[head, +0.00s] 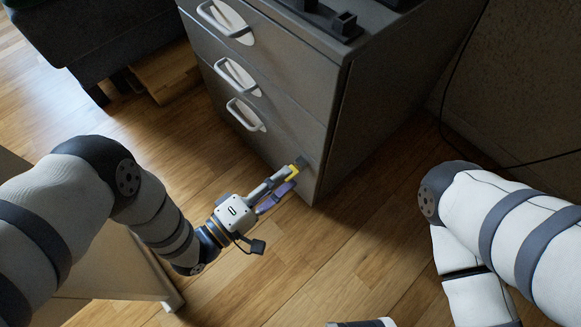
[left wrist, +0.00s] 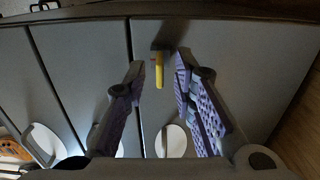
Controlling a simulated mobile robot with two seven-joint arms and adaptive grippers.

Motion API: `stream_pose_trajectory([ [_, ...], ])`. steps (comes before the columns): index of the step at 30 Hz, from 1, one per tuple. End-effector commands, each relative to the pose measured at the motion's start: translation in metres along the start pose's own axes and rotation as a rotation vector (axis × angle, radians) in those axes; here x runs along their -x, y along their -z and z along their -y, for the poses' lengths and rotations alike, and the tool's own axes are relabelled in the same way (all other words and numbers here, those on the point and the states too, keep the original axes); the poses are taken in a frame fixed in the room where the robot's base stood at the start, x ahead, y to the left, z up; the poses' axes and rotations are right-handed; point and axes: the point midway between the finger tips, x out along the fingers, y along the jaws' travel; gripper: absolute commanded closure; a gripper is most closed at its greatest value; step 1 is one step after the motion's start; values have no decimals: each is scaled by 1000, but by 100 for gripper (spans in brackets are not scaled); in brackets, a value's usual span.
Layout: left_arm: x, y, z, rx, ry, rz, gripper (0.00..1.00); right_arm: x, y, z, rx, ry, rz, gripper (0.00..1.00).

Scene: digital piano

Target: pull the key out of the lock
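A yellow key (head: 293,170) sits at a small dark lock (head: 301,161) on the front of the grey drawer cabinet, near its lower right corner. In the left wrist view the yellow key (left wrist: 159,72) hangs below the dark lock (left wrist: 161,48). My left gripper (head: 285,180) is at the cabinet front, beside the key. In the left wrist view its two purple-padded fingers (left wrist: 160,75) are apart, with the key showing between them. I see no contact between fingers and key. My right gripper is not clearly visible.
The grey cabinet (head: 262,60) has several drawers with white handles (head: 246,114). Dark objects (head: 325,17) lie on its top. A dark piece of furniture (head: 95,40) stands at the upper left. The wooden floor (head: 330,250) in front is clear. A wall (head: 520,70) is at the right.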

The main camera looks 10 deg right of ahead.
Motion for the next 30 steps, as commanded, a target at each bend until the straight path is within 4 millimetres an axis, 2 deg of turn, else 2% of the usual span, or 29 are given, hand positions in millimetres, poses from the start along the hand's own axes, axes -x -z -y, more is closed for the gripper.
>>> stream_pose_trajectory([
  [2,0,0,0,0,0,0,76,0,0,0,0,0,0,60],
  [5,0,0,0,0,0,1,96,0,0,0,0,0,0,60],
  [6,0,0,0,0,0,1,100,0,0,0,0,0,0,60],
  [30,14,0,0,1,0,0,100,2,-2,0,0,0,-3,60],
])
